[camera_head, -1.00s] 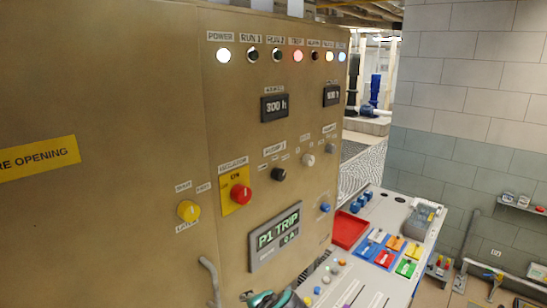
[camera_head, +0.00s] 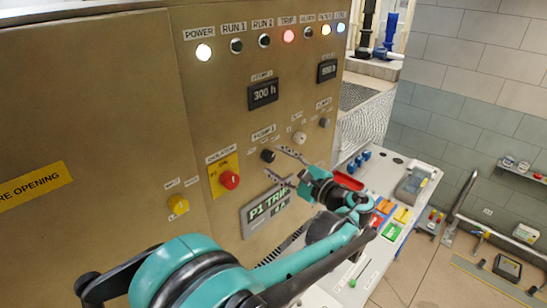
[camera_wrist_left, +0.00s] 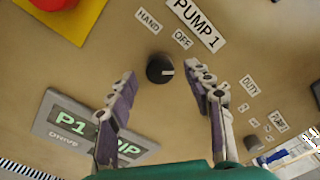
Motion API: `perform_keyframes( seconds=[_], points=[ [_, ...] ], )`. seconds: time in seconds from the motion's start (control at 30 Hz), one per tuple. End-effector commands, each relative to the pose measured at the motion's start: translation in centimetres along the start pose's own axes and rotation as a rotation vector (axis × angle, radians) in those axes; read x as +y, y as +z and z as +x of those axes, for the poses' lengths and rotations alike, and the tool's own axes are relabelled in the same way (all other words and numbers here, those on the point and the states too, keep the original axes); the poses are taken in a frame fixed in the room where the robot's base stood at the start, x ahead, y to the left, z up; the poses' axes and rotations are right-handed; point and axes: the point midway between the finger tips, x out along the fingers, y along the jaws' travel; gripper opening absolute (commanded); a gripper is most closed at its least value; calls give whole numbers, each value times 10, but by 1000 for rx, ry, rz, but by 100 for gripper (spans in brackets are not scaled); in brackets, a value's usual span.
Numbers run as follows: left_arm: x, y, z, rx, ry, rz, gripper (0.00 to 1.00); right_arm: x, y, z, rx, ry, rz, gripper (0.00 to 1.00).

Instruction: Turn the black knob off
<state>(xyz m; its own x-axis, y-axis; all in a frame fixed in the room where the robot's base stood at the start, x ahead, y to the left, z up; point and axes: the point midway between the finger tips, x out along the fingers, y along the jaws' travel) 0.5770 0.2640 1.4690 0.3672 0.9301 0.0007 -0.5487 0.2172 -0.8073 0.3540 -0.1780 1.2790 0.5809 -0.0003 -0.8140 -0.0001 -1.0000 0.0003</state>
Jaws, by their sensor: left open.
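The black knob (camera_head: 268,156) is on the tan cabinet front, below the 300 h display. In the left wrist view the black knob (camera_wrist_left: 160,68) sits under the PUMP 1 label, with HAND and OFF labels above it. A white mark on it points to the right. My left gripper (camera_head: 281,164) is open in front of the panel. In the left wrist view its fingers (camera_wrist_left: 168,100) stand on either side below the knob, with a gap between them. I cannot see the fingers touching the knob. The right gripper is not in view.
A red isolator knob (camera_head: 230,180) and a yellow knob (camera_head: 178,205) are to the left. A bench (camera_head: 370,265) stands at the right.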

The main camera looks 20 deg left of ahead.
Motion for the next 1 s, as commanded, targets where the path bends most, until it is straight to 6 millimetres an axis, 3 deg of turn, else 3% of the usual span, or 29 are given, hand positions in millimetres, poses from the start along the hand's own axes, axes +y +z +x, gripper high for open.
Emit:
perform_keyframes(
  seconds=[0.17,0.47,0.6,0.67,1.0],
  points=[
    [0,1,17,-1,1,-1,51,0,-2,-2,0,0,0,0],
    [0,0,20,1,0,-1,51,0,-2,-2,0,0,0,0],
    [0,0,20,1,1,-1,14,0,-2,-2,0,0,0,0],
    [0,0,20,1,1,-1,1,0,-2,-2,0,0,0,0],
    [0,0,20,0,0,-32,1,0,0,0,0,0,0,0]
  ],
)
